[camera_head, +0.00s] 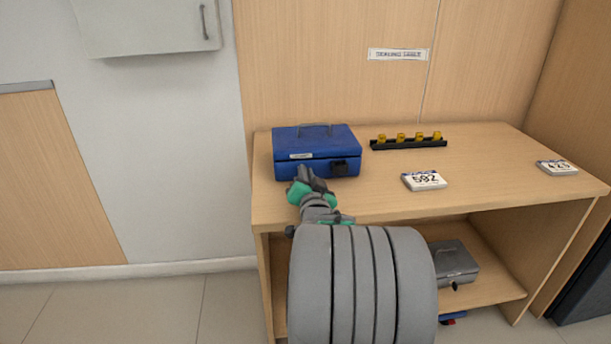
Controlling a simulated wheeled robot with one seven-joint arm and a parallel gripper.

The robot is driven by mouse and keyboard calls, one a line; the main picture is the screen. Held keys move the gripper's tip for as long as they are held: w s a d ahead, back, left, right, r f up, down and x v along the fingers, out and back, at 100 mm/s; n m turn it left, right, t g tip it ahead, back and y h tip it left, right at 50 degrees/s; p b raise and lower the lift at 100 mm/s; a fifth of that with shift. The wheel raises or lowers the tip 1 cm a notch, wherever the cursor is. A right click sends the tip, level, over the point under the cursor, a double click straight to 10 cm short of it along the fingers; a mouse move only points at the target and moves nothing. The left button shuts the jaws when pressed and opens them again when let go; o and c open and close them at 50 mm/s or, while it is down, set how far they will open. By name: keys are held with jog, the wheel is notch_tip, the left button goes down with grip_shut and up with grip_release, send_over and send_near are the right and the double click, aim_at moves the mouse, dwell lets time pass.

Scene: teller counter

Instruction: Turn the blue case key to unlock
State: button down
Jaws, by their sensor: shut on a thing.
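The blue case (315,142) sits closed on the left part of the counter, with a grey handle on its lid and a small white label on its front. A dark lock plate (340,168) shows at the right of its front face. My gripper (304,172) is at the lower front of the case, just left of the lock plate. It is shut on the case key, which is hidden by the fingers. Whether the key is turned cannot be seen.
A black rack (408,143) with several yellow pieces stands behind, right of the case. A grey metal box (453,264) is on the lower shelf. The counter's right half is mostly clear.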

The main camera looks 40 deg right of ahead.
dwell(0.3)
jog(key=c, duration=1.5)
grip_release()
jog(key=v, duration=0.7)
jog(key=shift+s+a+p, duration=0.25)
jog(key=shift+s+p, duration=0.1)
jog(key=shift+p, duration=0.05)
